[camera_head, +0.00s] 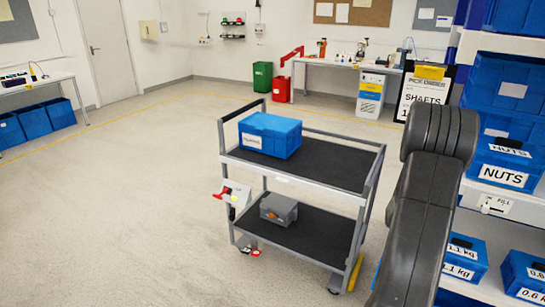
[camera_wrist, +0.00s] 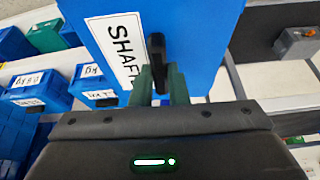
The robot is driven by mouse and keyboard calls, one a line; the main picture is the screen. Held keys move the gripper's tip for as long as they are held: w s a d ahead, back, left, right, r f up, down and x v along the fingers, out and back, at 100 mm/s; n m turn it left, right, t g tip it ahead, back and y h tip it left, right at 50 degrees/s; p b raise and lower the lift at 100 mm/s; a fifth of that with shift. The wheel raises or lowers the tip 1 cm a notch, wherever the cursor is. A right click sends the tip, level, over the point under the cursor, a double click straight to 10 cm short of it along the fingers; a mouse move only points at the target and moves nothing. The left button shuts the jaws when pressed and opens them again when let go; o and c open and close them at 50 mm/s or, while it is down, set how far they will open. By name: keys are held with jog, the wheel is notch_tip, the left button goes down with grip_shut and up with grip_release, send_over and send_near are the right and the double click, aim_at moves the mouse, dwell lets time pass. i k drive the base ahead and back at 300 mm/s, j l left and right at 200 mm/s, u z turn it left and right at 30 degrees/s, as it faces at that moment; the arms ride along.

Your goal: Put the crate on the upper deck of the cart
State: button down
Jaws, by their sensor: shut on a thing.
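My gripper (camera_wrist: 162,84) is shut on the dark handle (camera_wrist: 157,55) of a blue crate (camera_wrist: 208,40) in the wrist view. The crate has a white label, partly hidden, that begins "SHAF". My gripper is not seen in the head view, where my dark arm rises at the right. The cart (camera_head: 372,168) stands in the middle of the head view. Its upper deck (camera_head: 335,170) has a dark surface. A blue lidded box stands on the deck's left part (camera_head: 270,134), and the right part is bare.
A grey case (camera_head: 279,209) sits on the cart's lower deck (camera_head: 312,238); a grey case also shows at the right of the wrist view (camera_wrist: 298,45). Shelves with blue bins (camera_head: 505,165) stand at the right. A board (camera_head: 424,92) reads "PICK ORDER" and "SHAFTS". Floor left of the cart is clear.

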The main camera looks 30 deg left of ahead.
aim_at(336, 166)
jog(key=u, duration=1.25)
jog(key=i+l+u, duration=0.5)
jog(key=l, duration=0.15)
